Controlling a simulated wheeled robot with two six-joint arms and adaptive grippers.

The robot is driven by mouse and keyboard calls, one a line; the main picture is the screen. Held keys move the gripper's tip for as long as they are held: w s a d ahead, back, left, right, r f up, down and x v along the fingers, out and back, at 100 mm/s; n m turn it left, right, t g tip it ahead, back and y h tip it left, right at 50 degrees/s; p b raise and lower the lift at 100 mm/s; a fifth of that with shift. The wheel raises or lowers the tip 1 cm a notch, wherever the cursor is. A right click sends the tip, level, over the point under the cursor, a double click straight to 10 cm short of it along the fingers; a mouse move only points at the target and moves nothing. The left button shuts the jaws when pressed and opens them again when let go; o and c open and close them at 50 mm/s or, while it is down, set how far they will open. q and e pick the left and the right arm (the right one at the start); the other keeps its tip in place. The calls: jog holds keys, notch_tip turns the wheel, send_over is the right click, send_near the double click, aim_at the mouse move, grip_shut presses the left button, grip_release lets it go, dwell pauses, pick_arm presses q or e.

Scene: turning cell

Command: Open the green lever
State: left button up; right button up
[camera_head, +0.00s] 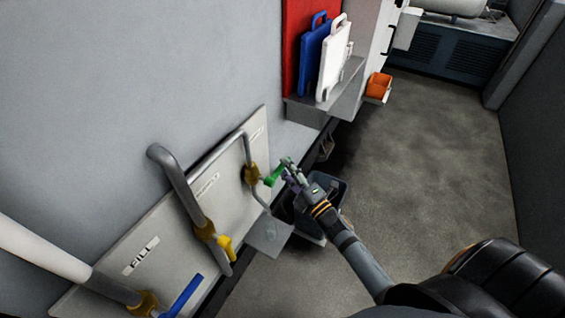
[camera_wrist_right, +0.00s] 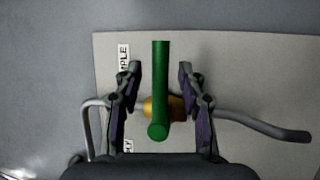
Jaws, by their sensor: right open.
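The green lever (camera_head: 275,175) sits on a brass valve (camera_head: 251,174) on the thin pipe at the right end of the grey wall panel. My right gripper (camera_head: 286,166) is at the green lever. In the right wrist view the green lever (camera_wrist_right: 160,90) stands between the two open fingers of my right gripper (camera_wrist_right: 158,85), with a gap on each side. The brass valve (camera_wrist_right: 163,108) shows behind it. My left gripper is not in view.
A yellow lever (camera_head: 225,247) and a blue lever (camera_head: 184,296) are on pipes farther left on the panel (camera_head: 110,262). A small grey shelf (camera_head: 268,236) and a dark bin (camera_head: 330,190) are below the green lever. The floor at right is clear.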

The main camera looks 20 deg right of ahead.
jog(key=shift+x, duration=1.05)
grip_shut()
